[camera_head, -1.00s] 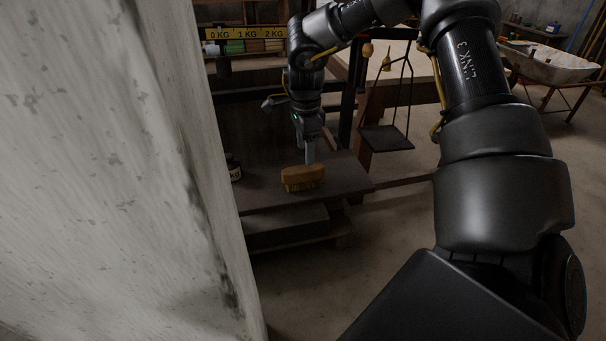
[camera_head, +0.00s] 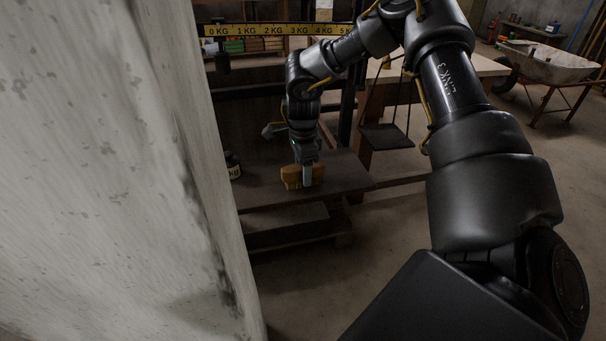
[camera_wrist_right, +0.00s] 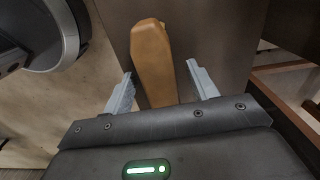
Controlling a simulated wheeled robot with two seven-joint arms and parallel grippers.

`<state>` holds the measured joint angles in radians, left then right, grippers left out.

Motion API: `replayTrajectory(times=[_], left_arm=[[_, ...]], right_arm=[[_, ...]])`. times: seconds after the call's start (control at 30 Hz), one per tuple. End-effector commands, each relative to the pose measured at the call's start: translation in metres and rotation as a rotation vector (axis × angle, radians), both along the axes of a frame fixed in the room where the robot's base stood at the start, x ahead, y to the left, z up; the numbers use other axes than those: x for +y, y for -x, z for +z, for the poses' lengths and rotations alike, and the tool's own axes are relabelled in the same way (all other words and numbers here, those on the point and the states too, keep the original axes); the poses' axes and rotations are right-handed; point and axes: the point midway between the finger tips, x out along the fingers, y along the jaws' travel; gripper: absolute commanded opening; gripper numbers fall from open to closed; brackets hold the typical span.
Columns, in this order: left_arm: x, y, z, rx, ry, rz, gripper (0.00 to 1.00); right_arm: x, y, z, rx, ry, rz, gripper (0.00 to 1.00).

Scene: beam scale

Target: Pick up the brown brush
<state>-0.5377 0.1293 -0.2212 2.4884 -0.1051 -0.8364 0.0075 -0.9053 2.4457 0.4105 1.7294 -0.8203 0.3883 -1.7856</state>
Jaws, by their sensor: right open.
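The brown brush (camera_head: 291,177) lies on a dark low shelf in the head view. In the right wrist view the brush (camera_wrist_right: 153,60) is a long tan block between the two grey fingers and reaching out past them. My right gripper (camera_head: 306,180) points down at the brush, with one finger in front of its near side. In the right wrist view the right gripper (camera_wrist_right: 160,90) is open, with gaps between each finger and the brush. My left gripper is in neither view.
The dark shelf (camera_head: 345,178) has bare room right of the brush. A dark jar (camera_head: 233,166) stands left of it. A hanging scale pan (camera_head: 386,137) is to the right. A pale wall (camera_head: 110,170) fills the left. A wheelbarrow (camera_head: 548,64) stands far right.

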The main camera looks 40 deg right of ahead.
Motion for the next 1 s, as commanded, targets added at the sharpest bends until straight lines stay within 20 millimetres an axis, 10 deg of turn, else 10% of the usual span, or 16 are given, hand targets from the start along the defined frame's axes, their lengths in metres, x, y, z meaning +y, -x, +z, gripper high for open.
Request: replayTrajectory(times=[0.47,1.0], left_arm=[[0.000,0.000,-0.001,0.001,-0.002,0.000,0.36],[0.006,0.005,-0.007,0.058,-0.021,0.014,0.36]], right_arm=[[0.000,0.000,0.000,0.000,0.000,0.000,0.06],[0.000,-0.001,0.027,-0.003,0.000,0.001,0.06]])
